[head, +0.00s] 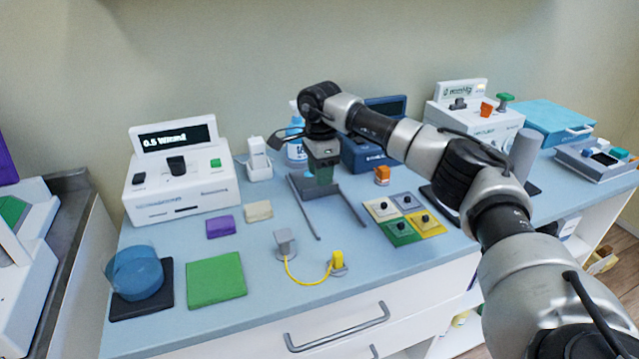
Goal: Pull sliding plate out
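A dark grey sliding plate (345,187) lies on the blue counter, with two thin grey rails running from it toward the front edge. The gripper hides part of the block and the plate's back. I cannot tell whether the fingers press on the block. My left gripper is not in view.
A yellow cable (307,284) joins a grey plug and a yellow one in front of the rails. Four coloured tiles with knobs (399,232) lie to the right. A white device (179,183) stands to the left. A blue-screened device (367,152) stands behind my arm.

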